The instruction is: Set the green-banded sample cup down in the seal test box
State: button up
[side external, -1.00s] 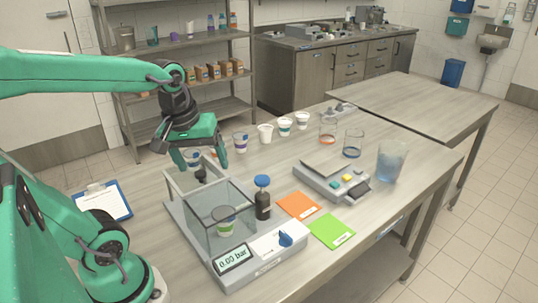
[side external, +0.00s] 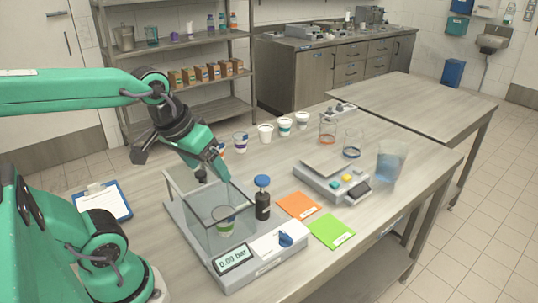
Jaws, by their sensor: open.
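The sample cup (side external: 224,222) with a green and dark band stands upright on the floor of the seal test box (side external: 191,222), seen through the clear wall. My gripper (side external: 221,172) is open, with its fingers tilted down near the back right upper edge of the box. It is apart from the cup and holds nothing that I can see. The small gap between the fingers is hard to make out. The base display (side external: 234,259) seems to read 0.09 bar.
A dark bottle with a blue cap (side external: 263,198) stands close right of the box. A blue knob (side external: 286,239) is on the base. Several cups, such as a white one (side external: 265,134), line the table's back. A scale (side external: 330,176) and an orange card (side external: 298,205) lie to the right.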

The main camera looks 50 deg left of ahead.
jog(key=d+m, duration=0.1)
jog(key=d+m+t, duration=0.1)
jog(key=m, duration=0.1)
jog(key=shift+s+r, duration=0.2)
jog(key=shift+s, duration=0.15)
dwell(0.3)
